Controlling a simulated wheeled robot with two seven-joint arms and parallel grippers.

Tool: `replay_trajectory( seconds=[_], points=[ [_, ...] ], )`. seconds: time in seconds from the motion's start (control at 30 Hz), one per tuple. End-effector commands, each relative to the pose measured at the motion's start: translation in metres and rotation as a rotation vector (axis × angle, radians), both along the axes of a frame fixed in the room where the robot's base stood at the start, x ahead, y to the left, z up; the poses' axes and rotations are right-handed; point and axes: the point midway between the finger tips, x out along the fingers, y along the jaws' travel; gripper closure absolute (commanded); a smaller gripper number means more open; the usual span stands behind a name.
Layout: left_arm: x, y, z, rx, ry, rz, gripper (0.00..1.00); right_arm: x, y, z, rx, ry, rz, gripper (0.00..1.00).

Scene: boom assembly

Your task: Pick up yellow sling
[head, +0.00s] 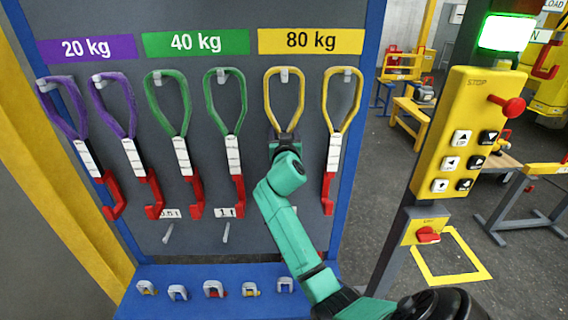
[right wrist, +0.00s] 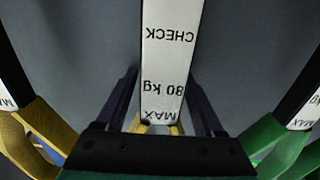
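Two yellow slings hang from pegs under the 80 kg sign on the rack. The left yellow sling (head: 267,97) has its loop in view, while my right gripper and arm hide its tag and hook. The right yellow sling (head: 358,97) hangs with its white tag and red hook showing. My right gripper (head: 285,138) is at the lower end of the left yellow sling's loop. In the right wrist view, its dark fingers (right wrist: 165,105) stand apart on either side of an 80 kg tag (right wrist: 168,50). Whether they touch it is unclear. My left gripper is out of view.
Green slings (head: 185,105) and purple slings (head: 130,105) hang to the left on the same rack (head: 205,255). Shackles (head: 213,288) line its lower ledge. A yellow control box (head: 455,130) on a post stands to the right.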

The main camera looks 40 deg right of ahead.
Motion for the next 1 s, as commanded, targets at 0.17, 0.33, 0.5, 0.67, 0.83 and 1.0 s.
replay_trajectory(
  seconds=[0.17,0.33,0.5,0.67,0.83,1.0],
  points=[
    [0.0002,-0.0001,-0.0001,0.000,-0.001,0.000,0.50,-0.0001,0.0004,0.0000,0.000,0.000,0.001,1.00],
    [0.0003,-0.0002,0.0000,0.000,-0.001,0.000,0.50,-0.0001,0.0005,0.0001,0.000,0.000,0.000,1.00],
    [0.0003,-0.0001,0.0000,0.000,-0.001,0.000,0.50,-0.0003,0.0005,0.0001,0.000,0.000,0.000,1.00],
    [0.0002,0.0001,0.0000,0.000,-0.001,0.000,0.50,-0.0003,0.0005,0.0002,0.000,0.000,0.000,1.00],
    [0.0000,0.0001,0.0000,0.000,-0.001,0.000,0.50,-0.0003,0.0005,0.0002,0.000,0.000,0.000,1.00],
    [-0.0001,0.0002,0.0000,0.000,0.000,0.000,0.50,-0.0003,0.0005,0.0003,0.000,0.000,0.000,1.00]
  ],
)
